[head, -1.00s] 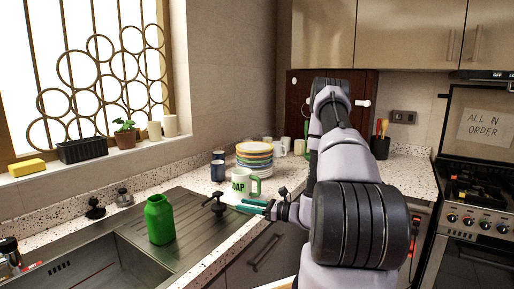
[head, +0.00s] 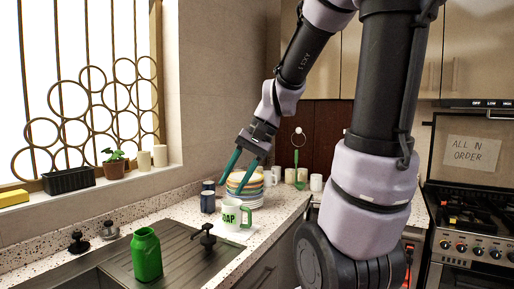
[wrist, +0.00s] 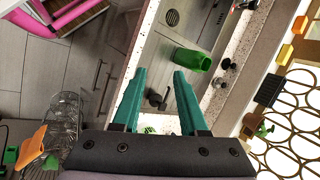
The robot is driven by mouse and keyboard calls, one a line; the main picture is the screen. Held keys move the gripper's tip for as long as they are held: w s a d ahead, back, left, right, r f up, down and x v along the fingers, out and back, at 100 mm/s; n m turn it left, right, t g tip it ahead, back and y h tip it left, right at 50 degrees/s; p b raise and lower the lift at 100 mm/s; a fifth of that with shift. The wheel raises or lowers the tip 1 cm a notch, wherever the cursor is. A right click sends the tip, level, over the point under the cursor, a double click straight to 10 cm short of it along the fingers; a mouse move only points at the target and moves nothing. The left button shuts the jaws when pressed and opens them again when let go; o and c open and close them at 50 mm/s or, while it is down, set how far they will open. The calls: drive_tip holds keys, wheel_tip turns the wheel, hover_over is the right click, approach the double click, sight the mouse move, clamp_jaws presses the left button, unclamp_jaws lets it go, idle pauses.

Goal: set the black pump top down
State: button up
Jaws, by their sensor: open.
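The black pump top (head: 206,237) stands on the ribbed drainboard (head: 185,262) beside the sink, between the green bottle (head: 147,257) and the white SOAP mug (head: 237,216). The green bottle is upright with an open neck. My gripper (head: 231,187) is raised above the counter, with its teal fingers apart and nothing between them. It is clear of the pump top. In the wrist view the pump top (wrist: 157,98) shows below, between the open fingers (wrist: 160,72), and the green bottle (wrist: 192,61) lies just beyond them.
Stacked plates (head: 246,183) and dark blue cups (head: 208,198) stand behind the mug. Two small sink fittings (head: 78,243) are at the sink's back edge. The stove (head: 470,225) is at the right. The drainboard around the pump top has bare room.

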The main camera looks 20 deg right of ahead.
drive_tip(key=s+d+r+n+t+h, duration=0.2)
drive_tip(key=s+d+r+t+h, duration=0.1)
drive_tip(key=r, duration=0.5)
drive_tip(key=s+d+t, duration=0.1)
drive_tip(key=t, duration=0.1)
drive_tip(key=shift+s+r+t+h, duration=0.2)
drive_tip(key=shift+s+t+h, duration=0.1)
